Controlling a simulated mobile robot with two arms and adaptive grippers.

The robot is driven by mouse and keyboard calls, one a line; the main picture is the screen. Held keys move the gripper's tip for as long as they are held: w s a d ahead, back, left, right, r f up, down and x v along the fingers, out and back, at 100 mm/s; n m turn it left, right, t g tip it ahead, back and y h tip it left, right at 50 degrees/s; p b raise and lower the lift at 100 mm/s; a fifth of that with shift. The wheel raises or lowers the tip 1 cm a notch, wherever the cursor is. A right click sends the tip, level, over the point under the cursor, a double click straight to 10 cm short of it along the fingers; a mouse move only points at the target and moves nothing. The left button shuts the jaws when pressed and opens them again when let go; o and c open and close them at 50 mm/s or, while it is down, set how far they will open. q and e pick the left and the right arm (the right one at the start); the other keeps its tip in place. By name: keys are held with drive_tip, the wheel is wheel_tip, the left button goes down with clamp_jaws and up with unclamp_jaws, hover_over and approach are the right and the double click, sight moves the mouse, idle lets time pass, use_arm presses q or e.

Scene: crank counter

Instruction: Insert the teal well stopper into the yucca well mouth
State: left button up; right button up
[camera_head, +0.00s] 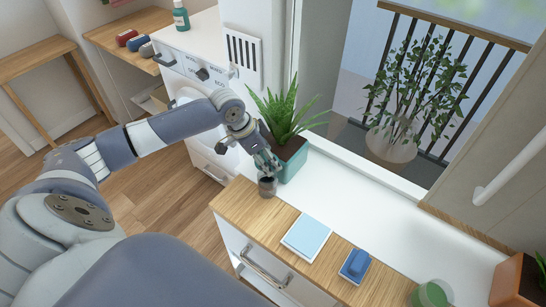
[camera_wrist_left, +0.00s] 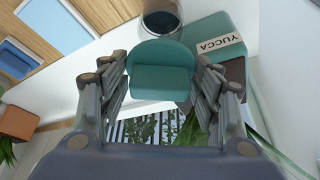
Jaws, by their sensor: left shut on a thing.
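My left gripper (camera_head: 266,166) is shut on the teal stopper (camera_wrist_left: 162,75), which sits between the fingers in the left wrist view. In the head view the stopper is hard to tell apart from the fingers. The yucca well mouth (camera_head: 267,187) is a dark round cup at the front of the teal yucca planter (camera_head: 291,160). It also shows in the left wrist view (camera_wrist_left: 160,17), partly covered by the stopper. The stopper appears close to the mouth; I cannot tell whether they touch. The planter carries a YUCCA label (camera_wrist_left: 220,46). My right gripper is not in view.
The yucca leaves (camera_head: 283,110) rise behind the gripper. On the counter lie a light blue pad (camera_head: 307,236) and a dark blue block (camera_head: 355,264). A green round container (camera_head: 432,293) and a terracotta pot (camera_head: 517,286) stand at lower right. A white appliance (camera_head: 200,65) is at the back.

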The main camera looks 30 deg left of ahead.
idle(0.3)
use_arm(q)
drive_tip(key=shift+r+p, duration=0.1)
drive_tip(key=shift+p, duration=0.4)
drive_tip(key=shift+f+b, duration=0.8)
drive_tip(key=shift+f, duration=1.4)
drive_tip(key=shift+f+p, duration=0.1)
drive_tip(key=shift+p, duration=0.3)
